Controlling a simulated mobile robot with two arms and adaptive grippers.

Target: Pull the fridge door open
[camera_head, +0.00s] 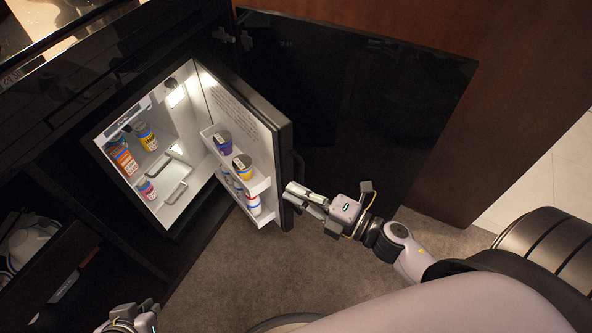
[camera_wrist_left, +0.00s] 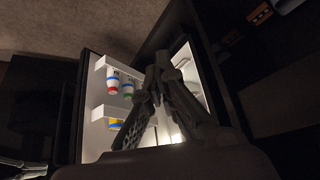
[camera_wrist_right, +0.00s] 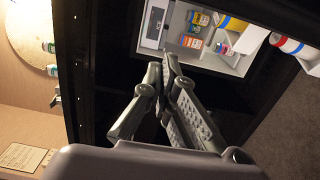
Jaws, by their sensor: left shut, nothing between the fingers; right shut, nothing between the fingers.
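The fridge door (camera_head: 262,112) stands wide open, swung out to the right, with white shelves on its inner face. The lit fridge interior (camera_head: 190,122) is exposed. My right gripper (camera_head: 288,192) is shut and empty beside the door's free outer edge; I cannot tell whether it touches it. Its shut fingers also show in the right wrist view (camera_wrist_right: 168,62). My left gripper (camera_head: 138,318) is low at the bottom left of the head view, apart from the door. In the left wrist view its fingers (camera_wrist_left: 162,62) are shut and empty. The door shelves (camera_wrist_left: 103,110) show beyond them.
Jars (camera_head: 147,136) stand inside the fridge, and tubs (camera_head: 242,165) and a bottle (camera_head: 253,204) stand on the door shelves. A dark cabinet panel (camera_head: 345,105) is behind the door. An open compartment with a white kettle (camera_head: 28,243) is at lower left. Carpet (camera_head: 240,275) is clear in front.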

